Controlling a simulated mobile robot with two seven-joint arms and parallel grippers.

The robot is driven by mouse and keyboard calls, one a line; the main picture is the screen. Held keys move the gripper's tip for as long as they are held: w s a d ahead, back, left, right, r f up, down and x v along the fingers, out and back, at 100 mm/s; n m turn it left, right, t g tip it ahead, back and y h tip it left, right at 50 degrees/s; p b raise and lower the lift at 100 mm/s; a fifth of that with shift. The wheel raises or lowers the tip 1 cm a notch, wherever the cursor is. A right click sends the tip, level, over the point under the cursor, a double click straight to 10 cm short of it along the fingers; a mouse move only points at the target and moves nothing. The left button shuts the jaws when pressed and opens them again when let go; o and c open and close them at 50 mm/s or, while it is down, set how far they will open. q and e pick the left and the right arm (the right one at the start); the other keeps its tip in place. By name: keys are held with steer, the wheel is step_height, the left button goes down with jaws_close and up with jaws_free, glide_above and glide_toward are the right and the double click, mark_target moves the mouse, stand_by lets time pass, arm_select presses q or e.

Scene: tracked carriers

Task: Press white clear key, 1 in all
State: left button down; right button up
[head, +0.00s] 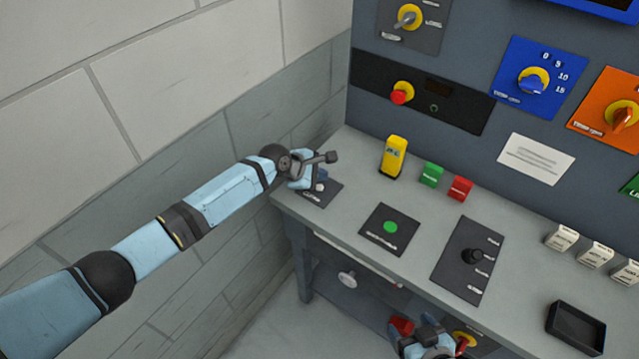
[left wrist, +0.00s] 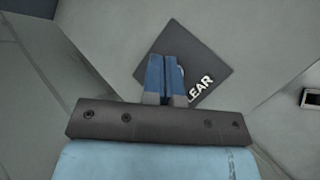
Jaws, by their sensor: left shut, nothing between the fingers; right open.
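The clear key's dark plate (head: 331,187) lies flat at the left end of the grey bench top. In the left wrist view the plate (left wrist: 216,66) reads "CLEAR" in part. A sliver of the white key (left wrist: 182,72) shows beside my fingers, which hide most of it. My left gripper (head: 318,184) is shut and empty, pointing down over this plate; the left wrist view shows its closed blue fingertips (left wrist: 165,60) over the key. I cannot tell whether they touch it. My right gripper (head: 430,325) is low in front of the bench, open.
A plate with a green button (head: 390,227) and a plate with a black selector knob (head: 472,256) lie to the right. A yellow device (head: 393,157), a green block (head: 430,175) and a red block (head: 460,189) stand behind. A black tray (head: 576,327) sits far right.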

mark_target(319, 189)
arm_select(q)
step_height(319, 189, up, 4)
steer(key=p, duration=0.3)
steer(key=shift+f, duration=0.15)
arm_select(e)
step_height(319, 189, up, 5)
steer(key=shift+f, duration=0.2)
steer(key=shift+f, duration=0.25)
steer(key=shift+r, duration=0.1)
